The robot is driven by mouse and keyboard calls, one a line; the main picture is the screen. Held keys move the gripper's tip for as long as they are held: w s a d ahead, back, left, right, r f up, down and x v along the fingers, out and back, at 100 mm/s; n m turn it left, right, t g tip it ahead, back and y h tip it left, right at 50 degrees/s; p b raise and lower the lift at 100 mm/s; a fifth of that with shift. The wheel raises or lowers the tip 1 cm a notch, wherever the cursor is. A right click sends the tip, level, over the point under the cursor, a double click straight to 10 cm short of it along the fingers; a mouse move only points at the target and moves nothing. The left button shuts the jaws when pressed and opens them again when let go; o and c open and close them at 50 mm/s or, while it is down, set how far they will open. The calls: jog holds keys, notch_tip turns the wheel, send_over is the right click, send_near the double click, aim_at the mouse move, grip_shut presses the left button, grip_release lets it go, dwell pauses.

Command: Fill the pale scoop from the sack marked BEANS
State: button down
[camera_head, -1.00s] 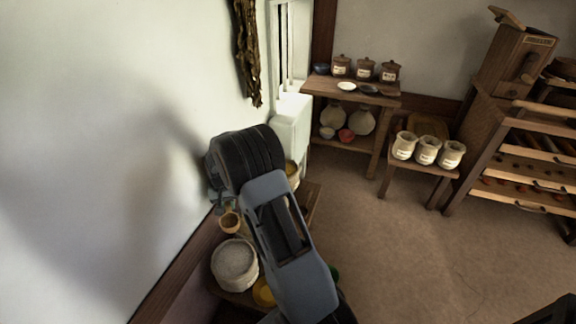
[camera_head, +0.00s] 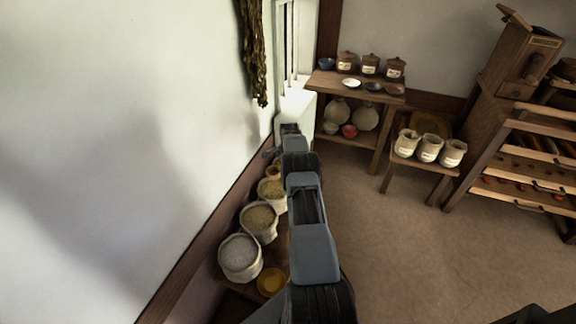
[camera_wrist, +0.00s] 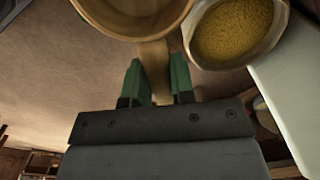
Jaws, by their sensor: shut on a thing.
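My gripper (camera_wrist: 157,85) is shut on the wooden handle of a tan scoop (camera_wrist: 133,18) in the wrist view. The scoop's bowl is cut off by the top edge. The part of its inside that shows is bare wood. In the head view the scoop (camera_head: 273,173) is small, above the far end of a row of sacks. These are a sack with pale grey contents (camera_head: 240,258), one with tan contents (camera_head: 259,222) and one with yellowish contents (camera_head: 272,193). A sack of yellow grain (camera_wrist: 234,30) is beside the scoop in the wrist view. I cannot read any sack marking.
The wall rises close on the left. A yellow bowl (camera_head: 270,281) is beside the near sack. Three small labelled sacks (camera_head: 429,148) stand on a stool. A table (camera_head: 325,85) holds jars and shallow dishes. The floor between is clear.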

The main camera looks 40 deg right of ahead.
jog(key=shift+r+t+h+p, duration=0.25)
jog(key=shift+h+p, duration=0.25)
jog(key=shift+p, duration=1.3)
jog(key=h+p, duration=0.1)
jog(key=p, duration=0.2)
jog(key=shift+f+t, duration=0.1)
jog(key=shift+t, duration=0.25)
jog(key=shift+t+h+p, duration=0.4)
jog(key=shift+h+p, duration=0.1)
jog(key=shift+p, duration=0.65)
jog(key=shift+f+t+h, duration=0.2)
jog(key=shift+t+h, duration=0.1)
jog(key=shift+h, duration=0.2)
jog(key=shift+f+b, duration=0.25)
jog(key=shift+b, duration=0.25)
jog(key=shift+d+h+b, duration=0.15)
jog(key=shift+h+b, duration=0.15)
jog(key=shift+b, duration=0.4)
jog(key=t+h+b, duration=0.2)
jog(key=h+b, duration=0.1)
jog(key=b, duration=2.1)
jog(key=shift+w+f+t+h+b, duration=0.1)
jog(key=shift+t+h+b, duration=0.2)
jog(key=shift+h+b, duration=0.1)
